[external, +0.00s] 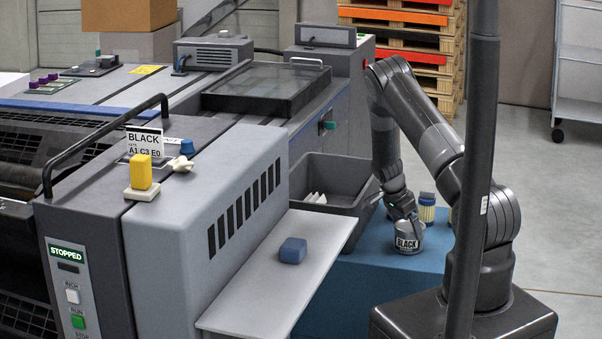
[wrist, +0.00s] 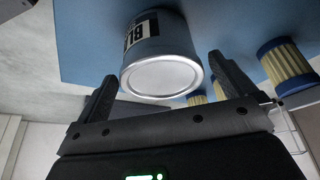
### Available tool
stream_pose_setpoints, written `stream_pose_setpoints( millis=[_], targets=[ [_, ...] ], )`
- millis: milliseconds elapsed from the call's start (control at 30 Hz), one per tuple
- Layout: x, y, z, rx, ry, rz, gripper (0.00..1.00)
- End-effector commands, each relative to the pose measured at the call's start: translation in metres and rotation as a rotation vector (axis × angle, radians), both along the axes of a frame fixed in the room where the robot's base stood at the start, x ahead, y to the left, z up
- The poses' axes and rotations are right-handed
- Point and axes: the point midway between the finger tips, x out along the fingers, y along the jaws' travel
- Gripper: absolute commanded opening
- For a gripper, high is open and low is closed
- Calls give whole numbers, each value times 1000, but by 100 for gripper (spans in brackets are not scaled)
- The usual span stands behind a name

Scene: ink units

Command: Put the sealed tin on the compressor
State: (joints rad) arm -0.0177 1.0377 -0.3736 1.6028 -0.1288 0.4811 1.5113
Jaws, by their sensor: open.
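The sealed tin (external: 408,238) is a short grey can with a BLACK label, standing on a blue surface (external: 372,262). In the wrist view the tin (wrist: 160,45) shows its pale silver round end towards me. My gripper (external: 404,213) is just above the tin in the external view. In the wrist view my gripper (wrist: 160,72) is open, with one finger on each side of the tin's near end; contact cannot be told. A small grey vented unit (external: 214,52) sits on the machine at the back; I cannot tell whether it is the compressor.
Yellow filter cartridges with blue caps stand close to the tin, one at its back right (external: 427,207) and another in the wrist view (wrist: 288,65). A dark bin (external: 345,190) is behind left. A grey shelf (external: 275,275) holds a blue block (external: 293,250).

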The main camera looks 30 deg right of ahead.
Motion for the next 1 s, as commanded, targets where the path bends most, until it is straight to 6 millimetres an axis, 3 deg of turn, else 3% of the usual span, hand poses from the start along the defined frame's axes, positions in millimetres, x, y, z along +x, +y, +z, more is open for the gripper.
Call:
stream_pose_setpoints(
  millis=[200,633,1000],
  targets=[
    [2,18,45,0,-4,1,100],
    [-1,39,99,23,-5,32,100],
    [-39,87,225,148,-31,304,100]
  ],
)
